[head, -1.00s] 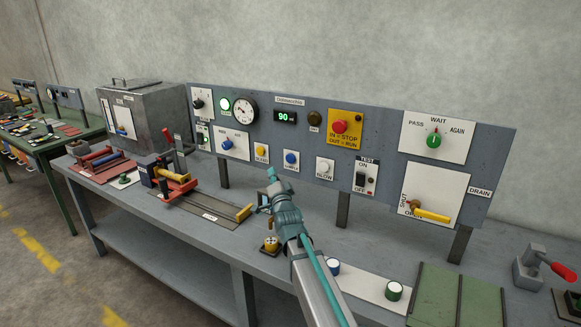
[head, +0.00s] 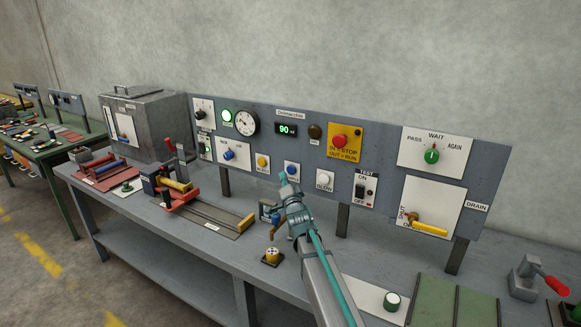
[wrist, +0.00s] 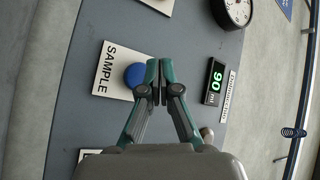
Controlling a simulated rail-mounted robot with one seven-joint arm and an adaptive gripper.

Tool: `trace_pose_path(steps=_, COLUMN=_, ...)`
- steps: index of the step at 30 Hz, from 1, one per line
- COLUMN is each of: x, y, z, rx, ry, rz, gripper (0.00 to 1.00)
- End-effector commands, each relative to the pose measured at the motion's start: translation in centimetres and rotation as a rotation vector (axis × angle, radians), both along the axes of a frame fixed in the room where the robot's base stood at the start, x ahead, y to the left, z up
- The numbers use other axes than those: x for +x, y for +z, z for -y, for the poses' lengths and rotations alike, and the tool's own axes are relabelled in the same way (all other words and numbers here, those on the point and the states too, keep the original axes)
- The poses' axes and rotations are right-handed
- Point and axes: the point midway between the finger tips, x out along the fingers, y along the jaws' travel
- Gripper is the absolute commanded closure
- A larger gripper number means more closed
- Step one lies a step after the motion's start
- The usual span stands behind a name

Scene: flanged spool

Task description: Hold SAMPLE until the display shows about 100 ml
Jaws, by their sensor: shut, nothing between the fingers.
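The SAMPLE button (wrist: 133,75) is a round blue knob on a white plate (wrist: 108,70) lettered SAMPLE, in the wrist view. In the head view the plate (head: 292,182) is on the grey panel, partly behind my gripper. My gripper (head: 284,179) is shut and empty, its tips in front of the button. In the wrist view my gripper (wrist: 158,73) overlaps the button's right edge. I cannot tell whether the tips touch it. The display (head: 286,129) shows 90 in green; the wrist view also shows the display (wrist: 214,81) with 90 ml.
The yellow button (head: 262,162) is left of SAMPLE and the white BLOW button (head: 324,178) is right of it. The TEST switch (head: 364,189), red stop button (head: 340,141) and drain lever (head: 429,228) are further right. A yellow knob (head: 272,255) stands on the bench below.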

Motion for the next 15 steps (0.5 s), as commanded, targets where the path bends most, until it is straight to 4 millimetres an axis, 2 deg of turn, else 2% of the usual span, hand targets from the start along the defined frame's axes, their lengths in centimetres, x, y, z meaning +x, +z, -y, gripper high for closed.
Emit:
trace_pose_path(steps=6, x=1.5, y=0.0, z=0.6, rx=-0.001, ry=-0.001, rz=-0.001, gripper=1.00)
trace_pose_path(steps=15, x=1.7, y=-0.1, z=0.8, rx=0.000, ry=-0.001, rz=-0.001, gripper=1.00)
